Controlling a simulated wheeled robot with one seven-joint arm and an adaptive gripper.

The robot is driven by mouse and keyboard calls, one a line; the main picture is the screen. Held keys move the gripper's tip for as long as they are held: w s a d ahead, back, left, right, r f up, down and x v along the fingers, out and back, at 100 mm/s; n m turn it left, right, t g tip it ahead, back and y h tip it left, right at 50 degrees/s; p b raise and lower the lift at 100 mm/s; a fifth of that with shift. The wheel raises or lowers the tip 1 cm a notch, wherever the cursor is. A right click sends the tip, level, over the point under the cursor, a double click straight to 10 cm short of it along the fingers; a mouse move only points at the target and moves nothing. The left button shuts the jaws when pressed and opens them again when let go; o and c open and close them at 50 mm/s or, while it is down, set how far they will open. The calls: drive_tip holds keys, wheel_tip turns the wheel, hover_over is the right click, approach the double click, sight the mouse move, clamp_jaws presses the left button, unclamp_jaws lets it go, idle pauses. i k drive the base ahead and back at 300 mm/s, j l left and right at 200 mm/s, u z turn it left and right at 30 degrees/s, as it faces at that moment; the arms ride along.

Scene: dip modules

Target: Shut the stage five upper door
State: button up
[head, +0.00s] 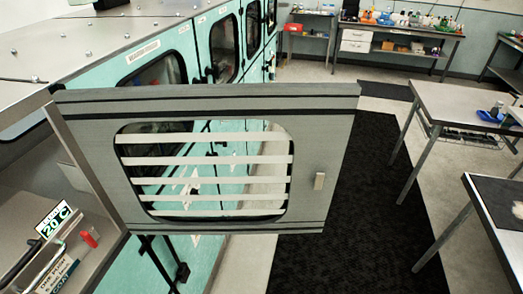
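A grey door (335,130) stands wide open in the head view, swung out from the machine across the middle of the picture. Its window has white horizontal slats, and I see mint panels and floor through it. No label naming stage five is readable on the door. My gripper is not in view.
A "20 C" sign (54,219) and a red-handled item (88,238) are at the compartment. Mint machine doors (224,48) run beyond. A black mat (350,235) lies on the floor at right. Tables (465,105) stand at the right edge; a bottle-laden bench (400,29) is at the back.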

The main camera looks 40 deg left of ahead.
sight(317, 119)
drive_tip(key=i+u, duration=0.4)
drive_tip(key=i, duration=0.3)
drive_tip(key=i+l+u, duration=0.15)
drive_tip(key=i+u, duration=0.2)
drive_tip(key=i, duration=0.4)
drive_tip(key=i+u, duration=0.45)
drive_tip(key=i+l+u, duration=0.2)
drive_tip(key=i+u, duration=0.25)
drive_tip(key=i, duration=0.2)
drive_tip(key=i+u, duration=0.1)
drive_tip(key=u, duration=0.7)
drive_tip(key=i+u, duration=0.15)
drive_tip(key=u, duration=0.25)
drive_tip(key=l+u, duration=0.1)
drive_tip(key=u, duration=0.3)
drive_tip(key=i+l+u, duration=0.1)
drive_tip(key=u, duration=1.9)
drive_tip(key=k+j+z, duration=0.25)
drive_tip(key=z, duration=0.15)
drive_tip(key=k+j+z, duration=0.4)
drive_tip(key=i+l, duration=0.05)
drive_tip(key=i, duration=0.05)
